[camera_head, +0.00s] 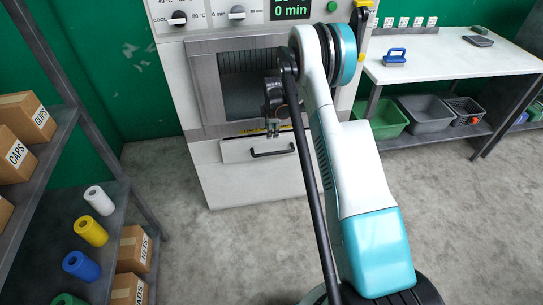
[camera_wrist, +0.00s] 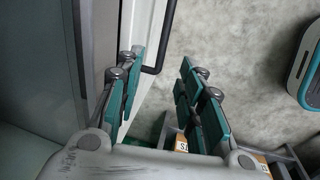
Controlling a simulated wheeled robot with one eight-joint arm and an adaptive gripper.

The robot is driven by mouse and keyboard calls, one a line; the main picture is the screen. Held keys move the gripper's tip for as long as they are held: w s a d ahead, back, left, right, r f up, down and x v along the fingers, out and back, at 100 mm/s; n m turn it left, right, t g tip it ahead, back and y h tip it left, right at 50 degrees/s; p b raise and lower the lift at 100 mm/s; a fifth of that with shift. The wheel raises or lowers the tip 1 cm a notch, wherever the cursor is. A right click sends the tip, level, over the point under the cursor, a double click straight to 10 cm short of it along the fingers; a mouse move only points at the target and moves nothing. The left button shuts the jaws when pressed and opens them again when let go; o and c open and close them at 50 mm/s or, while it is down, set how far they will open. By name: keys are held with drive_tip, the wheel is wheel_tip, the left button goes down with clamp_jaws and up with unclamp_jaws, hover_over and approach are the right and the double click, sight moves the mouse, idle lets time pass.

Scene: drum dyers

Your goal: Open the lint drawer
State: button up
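The lint drawer (camera_head: 236,151) is a white panel low on the front of the dryer, below its door, with a black bar handle (camera_head: 272,153). The drawer looks closed or nearly so. My gripper (camera_head: 273,133) points down just above the handle in the head view. In the wrist view my gripper (camera_wrist: 162,58) is open, its teal-padded fingers apart with nothing held. The black handle (camera_wrist: 162,45) shows in the gap, beyond the fingertips and nearer the left finger. Contact with it is not visible.
The dryer (camera_head: 245,185) has a windowed door (camera_head: 207,85) above the drawer. A shelf (camera_head: 55,145) with boxes and rolls stands left. A white table (camera_head: 460,58) with bins beneath stands right. The grey floor before the dryer is clear.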

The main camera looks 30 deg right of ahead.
sight(272, 153)
drive_tip(key=b+x, duration=0.1)
drive_tip(key=x, duration=0.4)
drive_tip(key=b+x, duration=0.2)
drive_tip(key=x, duration=0.4)
drive_tip(key=s+b+x, duration=0.1)
drive_tip(key=b+x, duration=0.1)
drive_tip(key=x, duration=0.3)
drive_tip(key=shift+d+f, duration=0.2)
drive_tip(key=shift+f, duration=0.2)
clamp_jaws()
